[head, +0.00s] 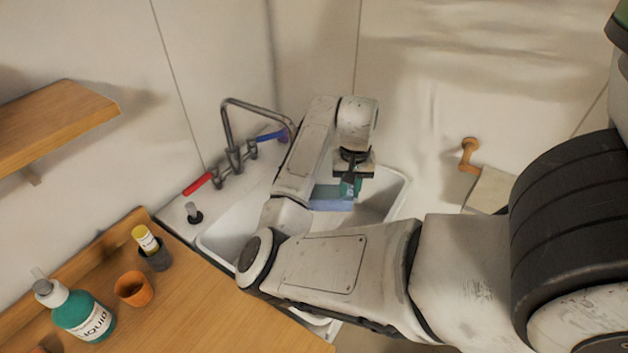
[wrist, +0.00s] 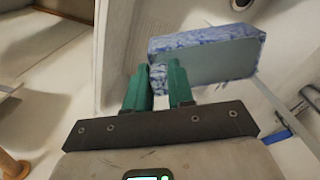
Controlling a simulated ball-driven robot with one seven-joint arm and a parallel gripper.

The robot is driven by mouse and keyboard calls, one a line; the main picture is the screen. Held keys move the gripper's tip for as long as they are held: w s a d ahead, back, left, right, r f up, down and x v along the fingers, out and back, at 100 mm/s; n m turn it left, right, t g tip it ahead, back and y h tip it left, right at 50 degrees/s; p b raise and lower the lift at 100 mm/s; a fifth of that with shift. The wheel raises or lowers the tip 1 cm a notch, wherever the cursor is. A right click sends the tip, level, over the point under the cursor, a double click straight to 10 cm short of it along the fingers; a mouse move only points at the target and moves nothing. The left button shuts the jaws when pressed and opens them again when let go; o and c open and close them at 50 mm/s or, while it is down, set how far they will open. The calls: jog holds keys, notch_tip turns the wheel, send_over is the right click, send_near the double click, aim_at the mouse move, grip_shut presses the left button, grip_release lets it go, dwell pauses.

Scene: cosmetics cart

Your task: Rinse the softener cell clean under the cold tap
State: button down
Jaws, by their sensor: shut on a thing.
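The softener cell, a blue box with marbled white-and-blue sides and a plain grey-green face, is in my gripper over the sink (head: 220,241). In the head view the cell (head: 332,204) sits inside the basin outline, partly hidden by my arm. In the wrist view the cell (wrist: 205,55) is tilted, and my gripper (wrist: 158,78) has its green fingers shut at its near left corner. The metal tap (head: 233,155) stands at the back left of the sink, its spout end hidden behind my arm. Its cold lever is blue (head: 271,136). I cannot make out running water.
The red lever (head: 198,184) is on the tap's left. A wooden counter (head: 205,310) at front left holds a teal pump bottle (head: 83,312), an orange cup (head: 134,289) and a yellow-capped vial in a dark holder (head: 155,258). A wooden shelf (head: 50,122) juts out above.

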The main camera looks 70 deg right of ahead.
jog(key=s+a+r, duration=0.3)
jog(key=s+r, duration=0.1)
dwell(0.5)
dwell(0.8)
